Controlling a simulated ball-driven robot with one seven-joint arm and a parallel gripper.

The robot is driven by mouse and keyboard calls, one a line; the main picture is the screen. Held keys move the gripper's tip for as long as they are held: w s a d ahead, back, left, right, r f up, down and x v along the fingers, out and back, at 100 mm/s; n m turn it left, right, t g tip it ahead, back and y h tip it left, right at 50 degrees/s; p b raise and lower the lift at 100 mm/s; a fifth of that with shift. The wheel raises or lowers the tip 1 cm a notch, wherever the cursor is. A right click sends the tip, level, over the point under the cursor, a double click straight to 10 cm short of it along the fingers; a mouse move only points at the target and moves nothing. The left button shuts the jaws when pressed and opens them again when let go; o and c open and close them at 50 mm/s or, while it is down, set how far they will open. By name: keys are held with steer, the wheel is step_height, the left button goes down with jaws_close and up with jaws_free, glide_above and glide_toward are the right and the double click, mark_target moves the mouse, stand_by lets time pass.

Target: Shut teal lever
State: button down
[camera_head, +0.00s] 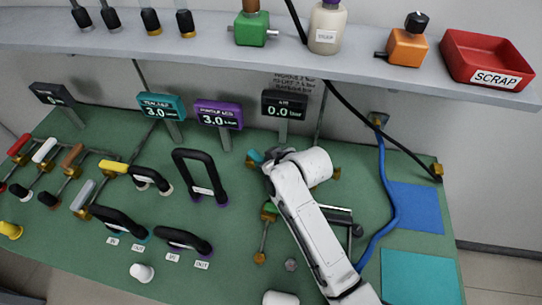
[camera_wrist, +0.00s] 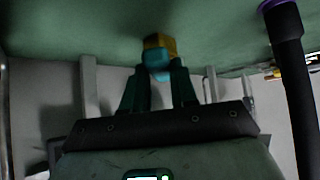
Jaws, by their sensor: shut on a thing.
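The teal lever (camera_wrist: 155,62) is between my gripper's fingertips (camera_wrist: 158,72) in the wrist view, with a brass valve part (camera_wrist: 160,42) just beyond it. My gripper is shut on the teal lever. In the head view a small teal piece of the lever (camera_head: 255,156) shows at the left of my white wrist. Most of the gripper and the valve body are hidden there by my arm. The lever's exact angle cannot be told.
Dark hose loops (camera_head: 193,170) stand left of my arm. Gauges (camera_head: 284,104) line the back of the green bench. A shelf (camera_head: 210,45) with bottles and a red scrap tray (camera_head: 455,68) runs above. A blue hose (camera_head: 390,200) lies right of my arm.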

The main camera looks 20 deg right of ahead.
steer(key=a+m+h, duration=0.2)
steer(key=m, duration=0.1)
steer(key=a+m+h+b, duration=0.1)
steer(key=shift+s+f+m+h, duration=0.25)
steer(key=shift+f+m+h, duration=0.05)
steer(key=shift+f, duration=0.1)
steer(key=shift+w+a+m+g+h+b, duration=0.2)
steer(key=shift+a+m+h+b, duration=0.35)
steer(key=shift+m+h+b, duration=0.4)
steer(key=shift+w+a+m+g+h+b, duration=0.1)
steer(key=shift+a+m+g+h+b, duration=0.1)
steer(key=shift+a+m+h+b, duration=0.7)
steer(key=shift+d+m+y, duration=0.25)
steer(key=shift+d+m, duration=0.1)
steer(key=shift+d, duration=0.05)
steer(key=c, duration=1)
jaws_free()
steer(key=shift+o, duration=0.6)
steer(key=shift+w+r, duration=0.1)
steer(key=shift+r, duration=0.15)
steer(key=shift+r, duration=0.1)
steer(key=shift+s+a+r, duration=0.2)
steer(key=shift+s+r, duration=0.05)
steer(key=v, duration=0.9)
steer(key=shift+s+r, duration=0.2)
steer(key=shift+s, duration=0.2)
